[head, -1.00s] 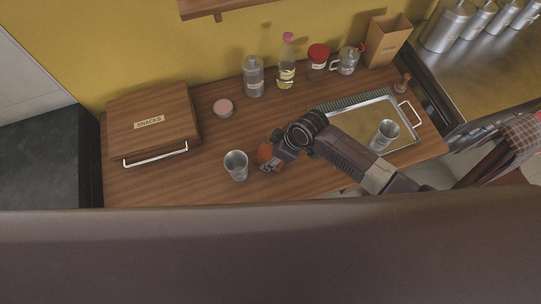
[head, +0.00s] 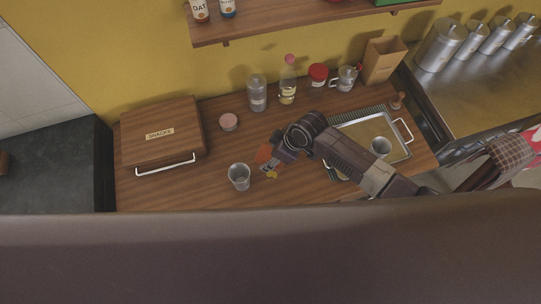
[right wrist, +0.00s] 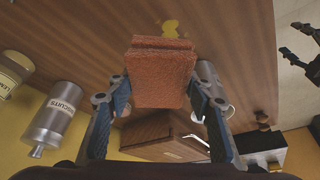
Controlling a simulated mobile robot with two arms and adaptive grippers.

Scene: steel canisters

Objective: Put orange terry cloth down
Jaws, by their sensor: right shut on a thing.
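The orange terry cloth (head: 264,153) is a folded block held in my right gripper (head: 268,161); it shows large in the right wrist view (right wrist: 162,75) between the two fingers (right wrist: 160,93). The gripper is shut on it, above the wooden counter (head: 215,140). A small yellow patch (head: 272,175) lies on the counter just below the gripper in the head view; the wrist view shows it beyond the cloth (right wrist: 171,27). My left gripper is outside the head view; dark, spread fingers, apparently its own, show at the right edge of the wrist view (right wrist: 302,42).
A metal cup (head: 239,177) stands left of the cloth. A tray (head: 402,154) with another cup (head: 381,146) is at the right. The snacks box (head: 160,115) is at the left. Bottles and jars line the back. A shelf (head: 310,24) hangs above.

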